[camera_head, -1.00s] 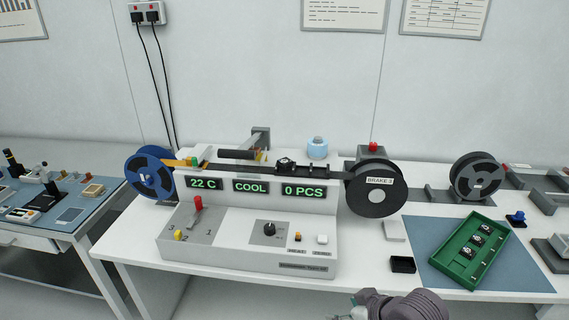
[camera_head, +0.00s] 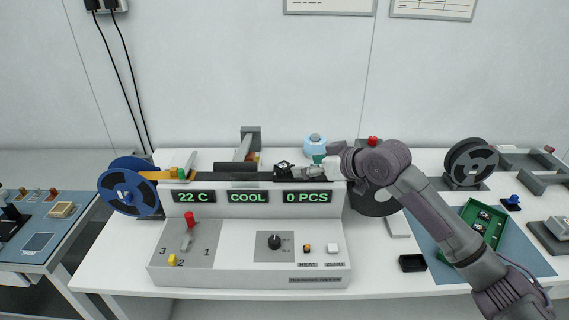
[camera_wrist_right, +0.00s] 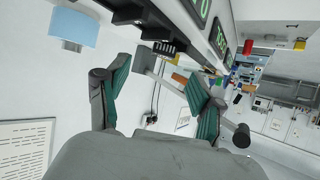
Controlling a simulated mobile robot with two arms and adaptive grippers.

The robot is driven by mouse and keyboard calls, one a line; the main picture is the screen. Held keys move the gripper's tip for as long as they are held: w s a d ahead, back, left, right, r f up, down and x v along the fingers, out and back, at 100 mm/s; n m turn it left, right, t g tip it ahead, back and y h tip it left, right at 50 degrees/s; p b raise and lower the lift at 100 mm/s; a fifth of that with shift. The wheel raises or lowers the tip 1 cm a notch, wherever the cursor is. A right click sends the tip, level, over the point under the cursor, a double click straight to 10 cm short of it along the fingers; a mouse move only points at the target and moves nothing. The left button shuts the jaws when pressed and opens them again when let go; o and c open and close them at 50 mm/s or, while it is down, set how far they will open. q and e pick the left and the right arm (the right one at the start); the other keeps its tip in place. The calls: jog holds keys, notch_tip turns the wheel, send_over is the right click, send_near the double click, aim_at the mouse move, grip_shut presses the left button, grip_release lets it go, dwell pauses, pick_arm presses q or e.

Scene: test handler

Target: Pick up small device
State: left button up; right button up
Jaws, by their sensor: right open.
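A small black device (camera_head: 284,167) sits on the dark track on top of the white machine (camera_head: 250,230), left of my right gripper's tips. More small black devices lie in the green tray (camera_head: 467,207) on the right, partly hidden by my right arm. My left gripper is not in view.
A light blue cylinder (camera_head: 315,145) stands close behind my right gripper. A dark reel (camera_head: 374,198) is partly hidden below my right wrist. A blue reel (camera_head: 127,190) stands at the machine's left. A small black box (camera_head: 412,263) lies in front on the white table.

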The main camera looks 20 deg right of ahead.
aim_at(285, 165)
jog(key=x, duration=0.2)
jog(key=shift+w+a, duration=0.15)
jog(key=shift+w, duration=0.1)
jog(key=shift+w+a+f+p, duration=0.15)
jog(key=shift+w+a+p, duration=0.35)
jog(key=shift+p, duration=0.3)
jog(key=p+x, duration=0.1)
jog(key=x, duration=0.2)
jog(key=shift+a+f, duration=0.1)
jog(key=shift+w+a+f, duration=0.1)
jog(key=shift+w, duration=0.1)
jog(key=shift+s, duration=0.1)
jog(key=c, duration=1)
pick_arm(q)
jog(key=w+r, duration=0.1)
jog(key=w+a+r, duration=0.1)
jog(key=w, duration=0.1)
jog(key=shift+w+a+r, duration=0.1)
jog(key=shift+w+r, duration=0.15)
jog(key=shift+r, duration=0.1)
pick_arm(e)
jog(key=shift+c, duration=0.7)
